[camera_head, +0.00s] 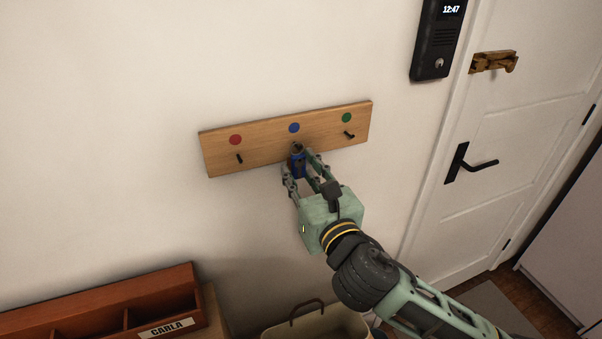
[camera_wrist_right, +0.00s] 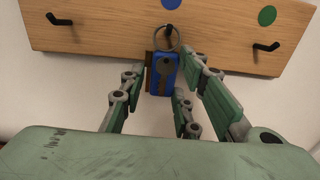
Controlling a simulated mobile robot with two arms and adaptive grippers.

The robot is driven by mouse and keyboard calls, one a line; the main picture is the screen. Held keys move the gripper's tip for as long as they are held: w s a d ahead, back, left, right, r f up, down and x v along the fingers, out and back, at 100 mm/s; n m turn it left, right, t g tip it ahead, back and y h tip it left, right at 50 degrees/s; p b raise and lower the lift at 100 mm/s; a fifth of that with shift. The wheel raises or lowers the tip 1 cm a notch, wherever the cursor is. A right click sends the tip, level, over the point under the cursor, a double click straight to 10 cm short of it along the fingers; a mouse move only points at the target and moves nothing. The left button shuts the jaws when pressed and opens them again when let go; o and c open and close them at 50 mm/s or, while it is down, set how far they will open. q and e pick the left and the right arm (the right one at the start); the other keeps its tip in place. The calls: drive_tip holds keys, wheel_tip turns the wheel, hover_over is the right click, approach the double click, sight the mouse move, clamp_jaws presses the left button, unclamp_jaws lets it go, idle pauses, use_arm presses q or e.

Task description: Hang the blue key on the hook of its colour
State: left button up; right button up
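The blue key (camera_head: 297,165) is upright below the blue dot (camera_head: 294,128) at the middle of the wooden hook board (camera_head: 220,160). In the right wrist view, the blue key (camera_wrist_right: 165,77) has its metal ring (camera_wrist_right: 181,48) at the top, overlapping the dark middle hook (camera_wrist_right: 168,29); the ring appears to hang on it. My right gripper (camera_head: 299,168) has its fingers on either side of the key. The wrist view shows the right gripper (camera_wrist_right: 165,85) open, with gaps between fingers and key. My left gripper is not in view.
The red-dot hook (camera_head: 239,159) and green-dot hook (camera_head: 349,135) are bare. An intercom (camera_head: 437,40) and a door (camera_head: 520,130) are to the right. A wooden organiser (camera_head: 90,290) labelled CARLA and a basket (camera_head: 315,325) stand below.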

drive_tip(key=o, duration=0.5)
drive_tip(key=shift+o, duration=0.2)
drive_tip(key=shift+s, duration=0.1)
drive_tip(key=v, duration=1.2)
